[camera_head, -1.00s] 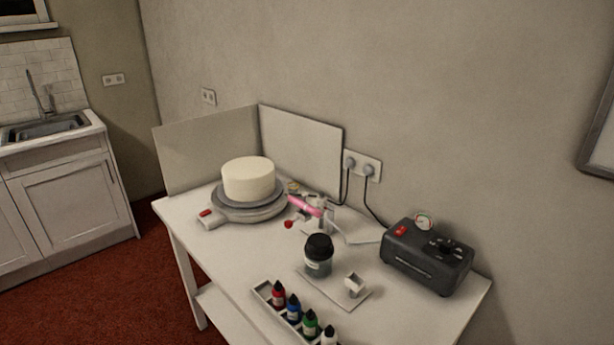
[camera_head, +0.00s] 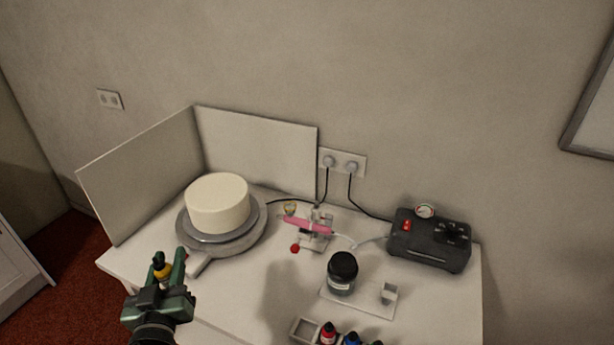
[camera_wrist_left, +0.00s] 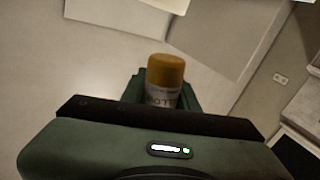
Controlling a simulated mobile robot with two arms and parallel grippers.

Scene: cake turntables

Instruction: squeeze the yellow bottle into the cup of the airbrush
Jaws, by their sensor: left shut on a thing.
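My left gripper (camera_head: 165,268) is shut on the yellow bottle (camera_head: 161,267), in front of the table's left front edge. In the left wrist view the bottle (camera_wrist_left: 163,80) shows its orange-yellow base and part of a label between the fingers (camera_wrist_left: 160,92). The airbrush (camera_head: 308,226) has a pink body and rests on a small stand on the table, to the right of the cake. A small yellowish cup (camera_head: 290,208) shows at its left end; its inside is too small to make out. My right gripper is not in view.
A white cake (camera_head: 217,203) stands on a grey turntable (camera_head: 250,232). A dark-lidded jar (camera_head: 342,272) stands front right, a black compressor (camera_head: 432,240) behind it. A rack (camera_head: 301,331) holds red and blue bottles. White panels (camera_head: 262,155) close the back left.

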